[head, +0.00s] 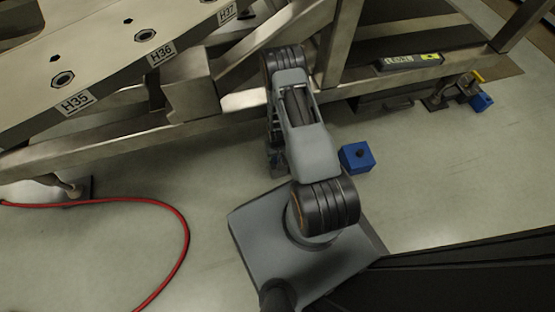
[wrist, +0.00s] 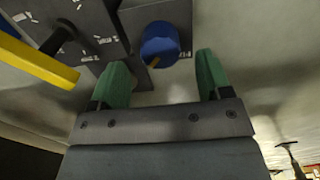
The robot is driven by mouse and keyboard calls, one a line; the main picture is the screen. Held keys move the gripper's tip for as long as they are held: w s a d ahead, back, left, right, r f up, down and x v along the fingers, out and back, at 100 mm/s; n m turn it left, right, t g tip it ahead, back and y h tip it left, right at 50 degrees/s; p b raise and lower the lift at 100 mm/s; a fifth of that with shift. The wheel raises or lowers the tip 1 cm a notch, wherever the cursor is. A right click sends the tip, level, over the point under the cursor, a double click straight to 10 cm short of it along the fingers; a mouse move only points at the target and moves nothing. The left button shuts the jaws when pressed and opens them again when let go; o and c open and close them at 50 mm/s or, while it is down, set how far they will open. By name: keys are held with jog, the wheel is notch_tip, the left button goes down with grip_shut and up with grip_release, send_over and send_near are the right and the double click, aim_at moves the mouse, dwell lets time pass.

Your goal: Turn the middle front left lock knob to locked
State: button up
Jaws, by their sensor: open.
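A round blue knob (wrist: 160,46) with a small yellowish mark on its lower edge shows at the top middle of the wrist view, in front of a grey block (wrist: 105,22). My gripper (wrist: 163,70) is open, with its two green fingers apart and nothing between them. The knob appears beyond the fingertips, roughly centred between them. No contact with it can be seen. The knob's lock position cannot be read. In the head view my arm hides my gripper, and I cannot make out this knob there.
A yellow bar (wrist: 38,62) is close on the left in the wrist view. In the head view, a metal frame (head: 400,82) spans the top, a blue box (head: 357,157) is on the floor, and a red hose (head: 178,225) curves at left. The lower-left floor is otherwise open.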

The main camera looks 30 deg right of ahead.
aim_at(277, 158)
jog(key=shift+f+b, duration=0.6)
jog(key=shift+f, duration=1.25)
jog(key=shift+c, duration=0.4)
jog(key=c, duration=0.9)
jog(key=shift+o, duration=0.2)
